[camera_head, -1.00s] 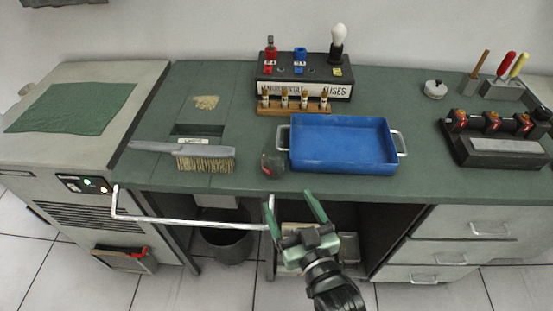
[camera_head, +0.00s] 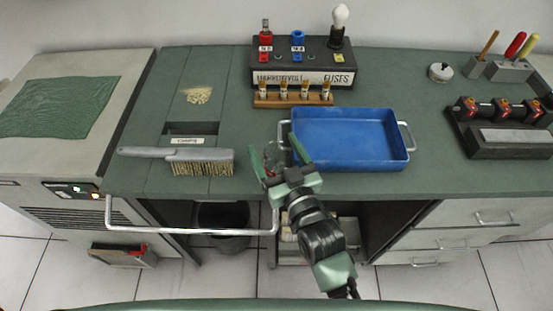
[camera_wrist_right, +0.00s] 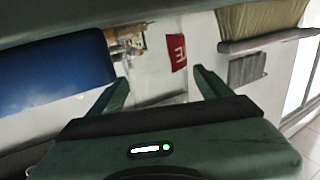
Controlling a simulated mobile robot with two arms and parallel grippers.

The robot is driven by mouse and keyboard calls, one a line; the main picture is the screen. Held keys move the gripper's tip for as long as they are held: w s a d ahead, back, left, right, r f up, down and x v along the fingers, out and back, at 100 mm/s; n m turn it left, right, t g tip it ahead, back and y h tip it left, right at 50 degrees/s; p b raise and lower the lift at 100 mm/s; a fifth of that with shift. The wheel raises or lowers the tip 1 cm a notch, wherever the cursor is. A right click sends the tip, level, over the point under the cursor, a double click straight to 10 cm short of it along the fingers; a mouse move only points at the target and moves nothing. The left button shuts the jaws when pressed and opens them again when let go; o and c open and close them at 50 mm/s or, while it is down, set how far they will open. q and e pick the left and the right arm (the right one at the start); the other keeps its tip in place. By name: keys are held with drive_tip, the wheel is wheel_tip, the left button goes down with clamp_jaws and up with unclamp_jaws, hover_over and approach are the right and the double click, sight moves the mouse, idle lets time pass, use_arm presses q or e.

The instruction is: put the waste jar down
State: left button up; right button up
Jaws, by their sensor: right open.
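The waste jar (camera_head: 271,157) is a small clear jar standing on the green bench top, left of the blue tray and near the front edge. My right gripper (camera_head: 277,154) is open, with one finger on each side of the jar and its body partly hiding it. In the right wrist view, the clear jar with its red label (camera_wrist_right: 177,53) shows between the spread fingers of the right gripper (camera_wrist_right: 160,85). I cannot tell whether either finger touches the glass. My left gripper is not in view.
The blue tray (camera_head: 350,138) lies close on the right. A brush (camera_head: 200,162) lies to the left, before a chute slot (camera_head: 190,128). A fuse rack (camera_head: 293,98) stands behind. A metal rail (camera_head: 190,230) runs along the front, above a dark bin (camera_head: 222,222).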

drive_tip(key=shift+x, duration=0.85)
drive_tip(key=c, duration=1.6)
drive_tip(key=shift+r, duration=0.15)
